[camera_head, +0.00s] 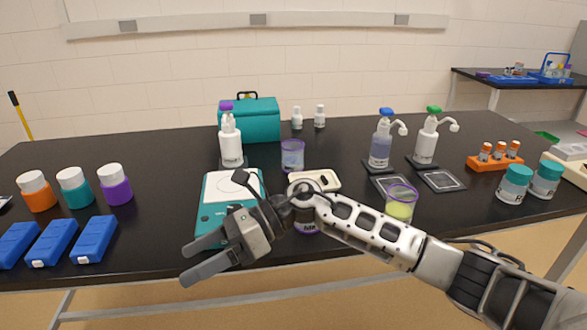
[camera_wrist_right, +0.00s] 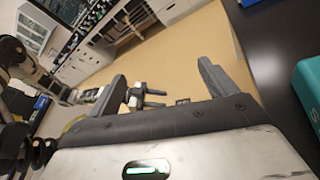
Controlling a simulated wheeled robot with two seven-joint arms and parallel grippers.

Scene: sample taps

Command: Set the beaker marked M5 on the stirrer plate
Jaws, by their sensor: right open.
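The stirrer (camera_head: 212,207) is a teal device with a white top plate, left of centre on the black table; nothing stands on the part I see. A beaker with purple-tinted contents (camera_head: 292,155) stands behind it to the right. A beaker with yellow-green liquid (camera_head: 400,205) stands at the right, behind my forearm. A third vessel with a purple band and label (camera_head: 307,227) is mostly hidden by my arm. I cannot read M5 on any. My right gripper (camera_head: 200,262) is open and empty at the table's front edge, before the stirrer. An arm, seemingly my left, shows in the wrist view (camera_wrist_right: 140,97), fingers unclear.
Pump bottles (camera_head: 231,140) stand behind, some on dark trays. A teal case (camera_head: 258,120) is at the back. Colour-banded jars (camera_head: 75,188) and blue boxes (camera_head: 94,240) fill the left. An orange vial rack (camera_head: 492,162) and teal jars (camera_head: 514,183) are at the right.

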